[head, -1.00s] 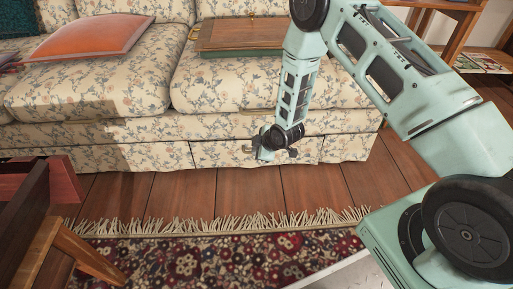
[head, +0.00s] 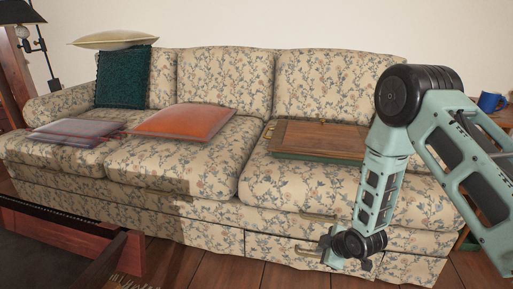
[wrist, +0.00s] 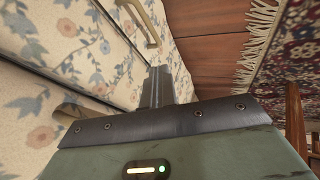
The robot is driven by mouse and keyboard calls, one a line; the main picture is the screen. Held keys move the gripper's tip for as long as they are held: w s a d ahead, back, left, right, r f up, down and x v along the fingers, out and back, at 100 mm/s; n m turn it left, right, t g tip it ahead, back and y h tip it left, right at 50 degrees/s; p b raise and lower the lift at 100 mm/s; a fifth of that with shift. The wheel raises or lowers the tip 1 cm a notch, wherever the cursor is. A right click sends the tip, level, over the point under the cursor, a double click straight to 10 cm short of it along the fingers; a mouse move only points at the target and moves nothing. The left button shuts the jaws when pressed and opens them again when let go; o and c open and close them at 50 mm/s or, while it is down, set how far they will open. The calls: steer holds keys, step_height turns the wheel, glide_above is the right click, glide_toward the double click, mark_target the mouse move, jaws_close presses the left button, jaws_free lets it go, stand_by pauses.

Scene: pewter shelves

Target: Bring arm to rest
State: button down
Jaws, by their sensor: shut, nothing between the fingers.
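My gripper (head: 328,246) hangs at the end of my bent arm, low in front of the right part of the floral sofa (head: 215,217). Its fingers are together and hold nothing. In the wrist view the closed fingers (wrist: 158,85) point along the sofa's lower front, with wooden floor to the right. A drawer handle (wrist: 145,22) on the sofa front shows beyond the fingers. I cannot tell whether the gripper touches the sofa.
A brown-topped case (head: 322,138) lies on the right seat. An orange cushion (head: 184,121), a grey cushion (head: 80,132) and a dark green pillow (head: 124,77) are farther left. A blue mug (head: 491,102) stands at right. Dark red wooden furniture (head: 75,235) is at lower left.

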steer(key=s+a+r+m+g+p, duration=0.1)
steer(key=s+a+r, duration=0.3)
steer(key=r, duration=0.3)
steer(key=s+a+r+m+g+p, duration=0.1)
steer(key=s+a+r, duration=0.2)
steer(key=r, duration=0.5)
steer(key=s+a+r+m+g+p, duration=0.1)
steer(key=s+a+r+p, duration=0.1)
steer(key=s+a+r, duration=0.35)
steer(key=s+d+r+m+g+h+p, duration=0.2)
steer(key=s+r+g+p, duration=0.15)
steer(key=s+r, duration=1.3)
step_height(320, 180, up, 37)
steer(key=p, duration=3.7)
steer(key=shift+s, duration=0.4)
steer(key=shift+a, duration=0.1)
